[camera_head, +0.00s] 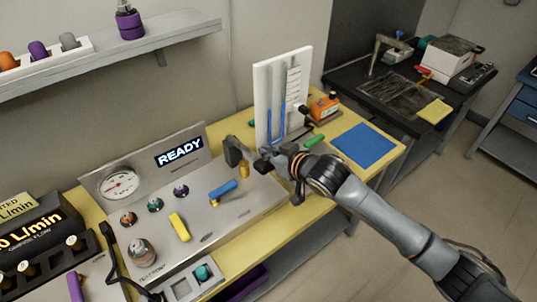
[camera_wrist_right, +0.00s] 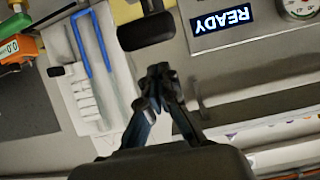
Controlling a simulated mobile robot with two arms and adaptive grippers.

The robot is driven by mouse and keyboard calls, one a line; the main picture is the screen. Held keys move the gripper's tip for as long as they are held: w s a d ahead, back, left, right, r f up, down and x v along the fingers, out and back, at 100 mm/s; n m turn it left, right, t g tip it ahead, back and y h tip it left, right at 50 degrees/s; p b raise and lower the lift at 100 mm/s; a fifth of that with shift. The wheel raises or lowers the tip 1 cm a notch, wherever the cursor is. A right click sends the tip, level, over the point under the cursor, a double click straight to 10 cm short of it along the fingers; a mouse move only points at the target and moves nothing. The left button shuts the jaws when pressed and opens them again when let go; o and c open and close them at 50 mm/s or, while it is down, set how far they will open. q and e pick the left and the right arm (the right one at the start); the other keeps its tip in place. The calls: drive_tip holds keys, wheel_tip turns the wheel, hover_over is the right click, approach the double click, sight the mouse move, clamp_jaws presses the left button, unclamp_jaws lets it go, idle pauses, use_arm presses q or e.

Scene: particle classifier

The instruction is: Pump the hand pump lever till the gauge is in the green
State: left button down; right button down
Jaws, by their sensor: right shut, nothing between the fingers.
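The round white gauge (camera_head: 119,185) is on the upright back of the metal panel (camera_head: 195,245). Its needle reading is too small to make out. A dark lever-like handle (camera_head: 233,151) stands at the panel's right end, probably the pump lever. My right gripper (camera_head: 263,162) is shut and empty, just right of this handle. In the right wrist view, the closed fingertips (camera_wrist_right: 158,72) sit close to a dark rounded bar (camera_wrist_right: 146,31), with a gap in the picture. The gauge (camera_wrist_right: 299,8) is partly cut off there. My left gripper is not in view.
The panel carries a lit READY display (camera_head: 180,151), a blue handle (camera_head: 222,190) and a yellow handle (camera_head: 180,227). A white board with blue tubing (camera_head: 262,105) stands behind my right gripper. A blue mat (camera_head: 368,146) lies clear at the right.

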drive_tip(key=shift+s+d+f, duration=0.15)
drive_tip(key=shift+f, duration=0.3)
drive_tip(key=shift+s+d+f, duration=0.1)
drive_tip(key=shift+f, duration=0.3)
drive_tip(key=shift+f, duration=0.15)
